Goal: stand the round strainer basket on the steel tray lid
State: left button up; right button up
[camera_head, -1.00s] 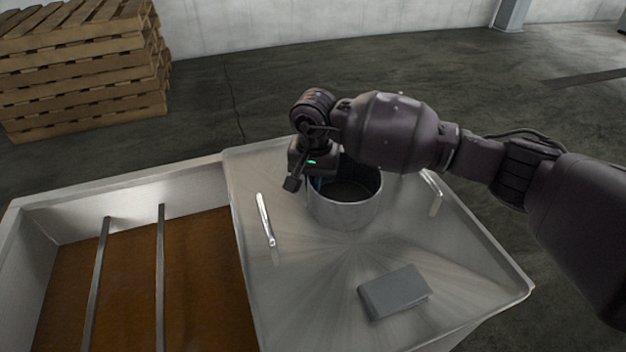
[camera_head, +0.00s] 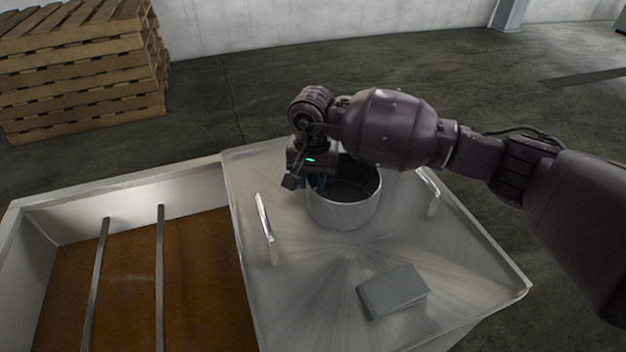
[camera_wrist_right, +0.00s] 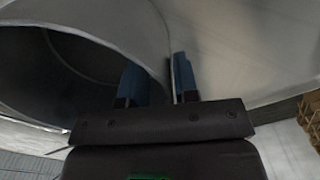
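The round strainer basket (camera_head: 343,212) is a grey metal cylinder, open at the top. It stands upright on the steel tray lid (camera_head: 300,310), between the lid's two handles. My right gripper (camera_head: 316,184) is at the left side of the basket's rim, pointing down. In the right wrist view its blue fingers (camera_wrist_right: 164,84) are apart, one inside the basket (camera_wrist_right: 135,45) and one outside, with the wall between them. A gap seems to show beside the wall; contact is hard to judge. My arm hides part of the basket's back rim. My left gripper is out of view.
A left handle (camera_head: 265,228) and a right handle (camera_head: 430,190) rise from the lid. A grey block (camera_head: 393,292) lies near the lid's front. Left is an open tank (camera_head: 130,190) with brown contents and two bars (camera_head: 160,270). Pallets (camera_head: 85,70) stand behind on the floor.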

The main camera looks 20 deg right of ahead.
notch_tip(320, 180, up, 10)
jog(key=shift+f+p, duration=0.1)
jog(key=shift+p, duration=0.85)
jog(key=shift+r, duration=0.9)
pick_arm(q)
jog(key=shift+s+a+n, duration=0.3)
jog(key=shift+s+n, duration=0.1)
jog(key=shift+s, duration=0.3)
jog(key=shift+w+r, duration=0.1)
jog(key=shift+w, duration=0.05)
